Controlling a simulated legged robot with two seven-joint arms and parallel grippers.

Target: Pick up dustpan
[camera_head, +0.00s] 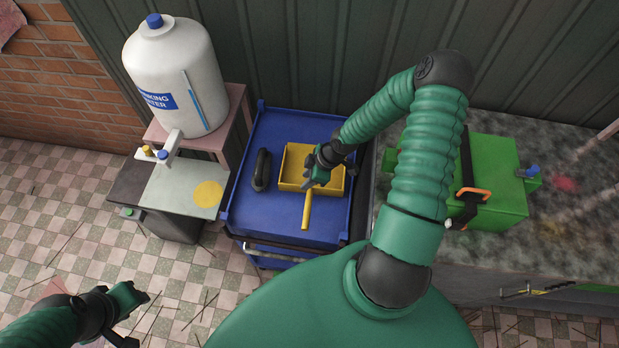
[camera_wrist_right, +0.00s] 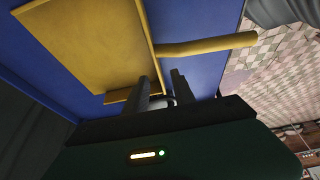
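The yellow dustpan (camera_head: 297,159) lies on the blue cart top, its handle (camera_head: 307,210) pointing toward me. It fills the upper left of the right wrist view (camera_wrist_right: 85,40), with the handle (camera_wrist_right: 205,45) running right. My right gripper (camera_head: 316,179) is over the dustpan's right part near the handle's base and hides some of it. Its two fingers (camera_wrist_right: 163,92) are apart, close to the pan's edge; I cannot tell whether they touch it. My left gripper (camera_head: 136,312) is above the tiled floor at lower left, its fingers spread and empty.
A dark brush-like object (camera_head: 262,170) lies left of the dustpan on the blue cart (camera_head: 248,205). A white water jug (camera_head: 178,75) on a pink stand is further left. A green box (camera_head: 497,180) sits on the stone counter (camera_head: 565,215) at right.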

